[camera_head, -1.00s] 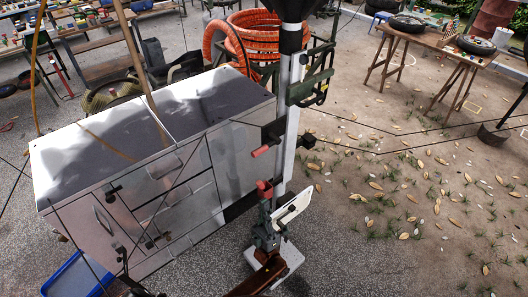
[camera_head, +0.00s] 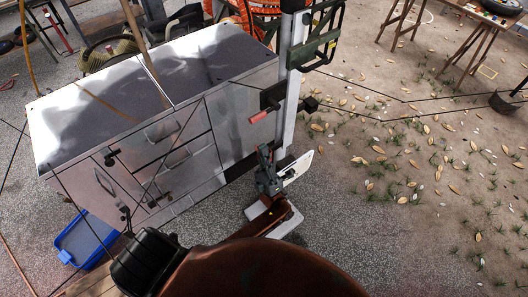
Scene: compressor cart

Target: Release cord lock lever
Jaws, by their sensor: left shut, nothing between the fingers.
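A red lever (camera_head: 258,117) sticks out to the left from a black block (camera_head: 272,97) on the pale upright post (camera_head: 291,105) at the right end of the grey metal cabinet. It seems to be the cord lock lever. My left gripper (camera_head: 264,153), dark grey, is just below it, in front of the post's lower part. It looks shut and empty, apart from the red lever. The fingertips are small in the view, so any contact behind them is hidden. My right gripper is not in view.
The cabinet (camera_head: 200,115) has handles and a flat top. Thin dark cords cross in front of it. A green frame (camera_head: 319,40) hangs on the post. A blue tray (camera_head: 88,240) lies at the lower left.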

